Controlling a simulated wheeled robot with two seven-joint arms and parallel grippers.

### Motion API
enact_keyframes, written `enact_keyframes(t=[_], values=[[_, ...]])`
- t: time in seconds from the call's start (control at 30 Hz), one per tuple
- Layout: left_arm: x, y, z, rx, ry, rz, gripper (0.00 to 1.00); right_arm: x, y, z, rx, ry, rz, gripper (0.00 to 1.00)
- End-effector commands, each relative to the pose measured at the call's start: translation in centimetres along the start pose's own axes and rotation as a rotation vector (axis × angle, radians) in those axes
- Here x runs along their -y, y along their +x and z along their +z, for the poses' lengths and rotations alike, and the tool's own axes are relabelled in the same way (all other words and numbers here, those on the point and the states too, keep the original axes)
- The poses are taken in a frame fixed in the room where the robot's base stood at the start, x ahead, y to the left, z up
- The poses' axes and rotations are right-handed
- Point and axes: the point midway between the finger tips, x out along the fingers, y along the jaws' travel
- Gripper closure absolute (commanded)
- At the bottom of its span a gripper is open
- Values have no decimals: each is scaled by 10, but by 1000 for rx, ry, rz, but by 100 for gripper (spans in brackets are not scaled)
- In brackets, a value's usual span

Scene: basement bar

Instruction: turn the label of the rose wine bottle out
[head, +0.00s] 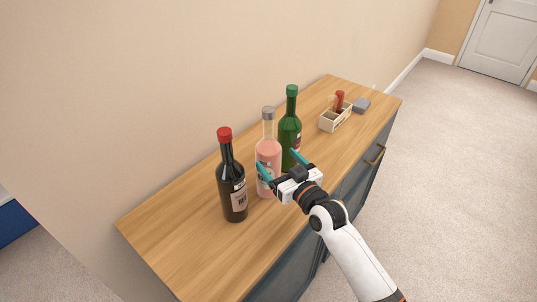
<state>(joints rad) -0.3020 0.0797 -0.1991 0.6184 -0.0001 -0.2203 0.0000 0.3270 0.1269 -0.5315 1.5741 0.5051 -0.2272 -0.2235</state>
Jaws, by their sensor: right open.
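The rose wine bottle (268,152) stands upright on the wooden cabinet top, with pink wine, a clear neck and a grey cap. Part of a label shows low on its front, partly hidden behind my right gripper. My right gripper (280,169) is open, its two teal fingers spread toward the bottle at about mid-body height. One finger lies in front of the bottle's left part and the other is to its right. I cannot tell whether either finger touches the glass. My left gripper is not in view.
A dark bottle with a red cap (232,185) stands close on the left, and a green bottle (290,126) close behind on the right. A small wooden crate (335,118) and a grey block (361,105) sit farther back. The cabinet top (180,236) is clear at front left.

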Motion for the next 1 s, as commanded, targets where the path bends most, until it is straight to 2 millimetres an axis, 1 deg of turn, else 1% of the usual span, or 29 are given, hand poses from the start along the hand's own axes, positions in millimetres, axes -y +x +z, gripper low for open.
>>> enact_keyframes(t=[0.03, 0.3, 0.5, 0.67, 0.93, 0.97, 1.0], values=[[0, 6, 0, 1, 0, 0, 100, 0, 7, -2, 2, 0, 0, 15], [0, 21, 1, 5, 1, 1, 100, 0, 38, -2, 2, 0, 0, 15], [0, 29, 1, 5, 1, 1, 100, 0, 54, -1, 1, 0, 0, 15], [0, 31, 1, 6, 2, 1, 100, 0, 58, 0, 0, 0, 0, 15], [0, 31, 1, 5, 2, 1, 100, 0, 59, 0, 0, 0, 0, 15], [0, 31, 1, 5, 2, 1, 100, 0, 59, 0, 0, 0, 0, 16], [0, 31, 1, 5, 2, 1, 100, 0, 59, 0, 0, 0, 0, 23]])
